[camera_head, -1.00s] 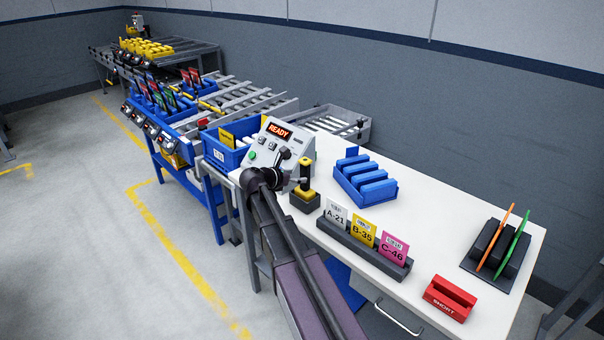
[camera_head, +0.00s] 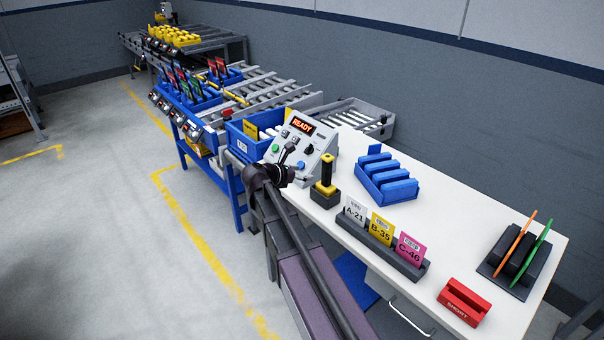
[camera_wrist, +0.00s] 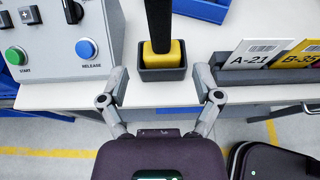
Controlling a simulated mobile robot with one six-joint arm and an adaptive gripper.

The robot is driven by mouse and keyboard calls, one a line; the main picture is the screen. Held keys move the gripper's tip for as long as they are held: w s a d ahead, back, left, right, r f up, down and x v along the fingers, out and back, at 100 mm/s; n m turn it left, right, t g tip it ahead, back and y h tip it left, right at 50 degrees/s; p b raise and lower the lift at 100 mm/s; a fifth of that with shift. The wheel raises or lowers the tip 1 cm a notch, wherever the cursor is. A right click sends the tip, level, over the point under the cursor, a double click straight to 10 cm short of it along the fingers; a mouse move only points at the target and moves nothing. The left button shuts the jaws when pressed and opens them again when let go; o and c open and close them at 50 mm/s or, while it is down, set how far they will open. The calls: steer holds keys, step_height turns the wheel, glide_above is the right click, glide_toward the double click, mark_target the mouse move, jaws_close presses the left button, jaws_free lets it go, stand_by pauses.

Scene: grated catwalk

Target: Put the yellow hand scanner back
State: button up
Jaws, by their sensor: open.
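The yellow hand scanner (camera_head: 327,172) stands upright with its black handle up and its yellow part low in a small dark grey holder (camera_head: 325,199) at the table's near edge. In the wrist view the yellow part (camera_wrist: 163,56) sits inside the holder's rim (camera_wrist: 163,74), straight ahead of my gripper. My gripper (camera_wrist: 160,88) is open and empty. Its two fingers are spread on either side, short of the holder and not touching the scanner. In the head view my gripper (camera_head: 284,172) is left of the scanner, by the control box.
A control box (camera_head: 302,150) reading READY stands left of the scanner. A card rack (camera_head: 380,245) stands to its right, with a blue bin (camera_head: 386,183) behind. A red SHORT block (camera_head: 464,302) and a black rack (camera_head: 510,262) are farther right. Bare white tabletop lies between them.

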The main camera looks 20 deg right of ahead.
steer(key=s+a+f+m+g+y, duration=0.1)
steer(key=s+a+f+m+y, duration=0.3)
steer(key=s+m, duration=0.3)
steer(key=s+a+f+m+g+y, duration=0.2)
steer(key=s+a+f+m+y, duration=0.1)
steer(key=s+m, duration=0.4)
steer(key=s+a+f+m+g+y, duration=0.1)
steer(key=s+a+f+m+y, duration=0.3)
steer(key=s+m, duration=0.4)
steer(key=shift+a+f+g+y, duration=0.3)
steer(key=shift+a+y, duration=0.5)
steer(key=shift+y, duration=0.1)
